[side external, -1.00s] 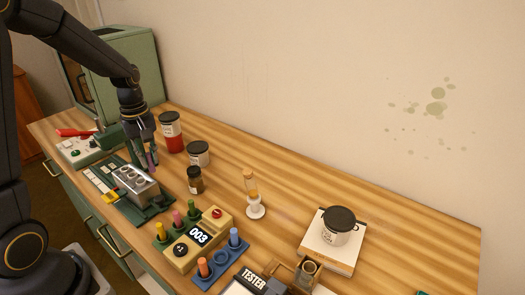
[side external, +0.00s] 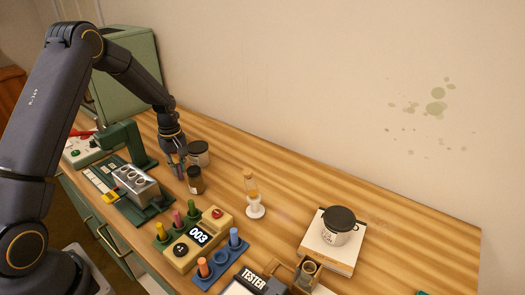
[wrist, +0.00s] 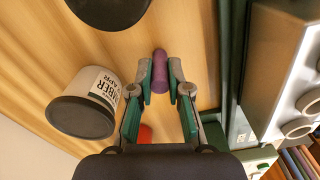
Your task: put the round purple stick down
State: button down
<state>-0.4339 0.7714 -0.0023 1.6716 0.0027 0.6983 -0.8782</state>
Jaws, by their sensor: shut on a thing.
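The round purple stick (wrist: 160,72) is between the fingertips of my gripper (wrist: 160,85) in the wrist view. My gripper is shut on it.
A black-lidded pale jar (side external: 199,155) stands close behind my gripper. The metal block with holes (side external: 138,183) sits on the green press to the left. The stick holder with the 003 display (side external: 197,237) is in front. Bare table (side external: 300,185) lies right of the hourglass (side external: 254,200).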

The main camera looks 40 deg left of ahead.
jog(key=shift+f, duration=0.1)
jog(key=c, duration=1.1)
grip_release()
